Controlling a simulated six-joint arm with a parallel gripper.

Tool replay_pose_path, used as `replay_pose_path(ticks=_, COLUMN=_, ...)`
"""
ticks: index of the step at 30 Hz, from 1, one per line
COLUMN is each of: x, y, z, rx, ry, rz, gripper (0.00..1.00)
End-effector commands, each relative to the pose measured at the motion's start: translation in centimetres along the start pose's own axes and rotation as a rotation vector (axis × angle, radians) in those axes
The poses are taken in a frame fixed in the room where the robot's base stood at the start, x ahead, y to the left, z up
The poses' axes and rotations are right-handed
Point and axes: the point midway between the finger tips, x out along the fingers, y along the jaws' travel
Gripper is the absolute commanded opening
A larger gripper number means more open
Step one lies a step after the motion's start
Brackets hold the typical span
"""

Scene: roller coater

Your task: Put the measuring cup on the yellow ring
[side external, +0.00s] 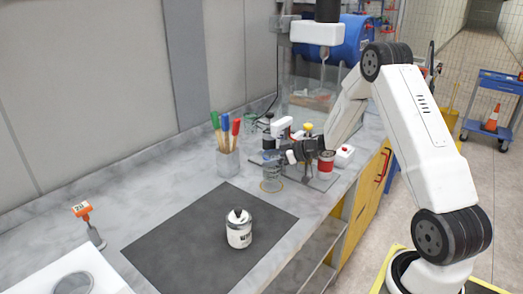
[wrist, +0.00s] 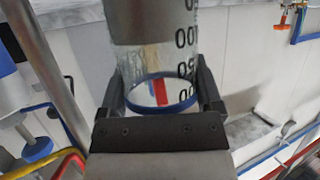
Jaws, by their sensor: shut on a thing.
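The measuring cup (side external: 271,172) is clear, with dark graduation marks. In the wrist view the measuring cup (wrist: 185,72) shows large black numbers and a blue rim around its mouth. My gripper (side external: 284,153) is shut on the cup near its upper part, with one finger on each side in the wrist view (wrist: 162,85). The cup looks upright in the side view. The yellow ring (side external: 271,191) is a thin outline on the bench, just under or around the cup's base. I cannot tell whether the base touches the bench.
A black-and-white can (side external: 239,231) stands on a dark mat (side external: 180,245) at the front. A holder with colored brushes (side external: 228,163) stands left of the cup. A red-and-white can (side external: 326,163) and several bottles stand close behind and right. An orange-topped stand (side external: 93,235) is far left.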

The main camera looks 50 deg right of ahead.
Motion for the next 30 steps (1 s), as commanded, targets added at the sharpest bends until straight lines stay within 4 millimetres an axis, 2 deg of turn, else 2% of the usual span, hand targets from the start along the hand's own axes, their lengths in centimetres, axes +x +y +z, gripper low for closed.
replay_pose_path(ticks=9, x=1.2, y=0.1, z=2.7, rx=0.001, ry=-0.001, rz=-0.001, gripper=0.16)
replay_pose_path(ticks=24, x=1.4, y=0.1, z=3.2, rx=0.001, ry=0.000, rz=0.000, gripper=0.16)
replay_pose_path(ticks=25, x=1.4, y=0.1, z=3.2, rx=0.001, ry=-0.001, rz=0.000, gripper=0.93)
replay_pose_path(ticks=26, x=1.4, y=0.1, z=3.2, rx=0.001, ry=-0.001, rz=0.000, gripper=1.00)
replay_pose_path(ticks=30, x=1.4, y=0.1, z=3.2, rx=0.001, ry=-0.001, rz=0.000, gripper=1.00)
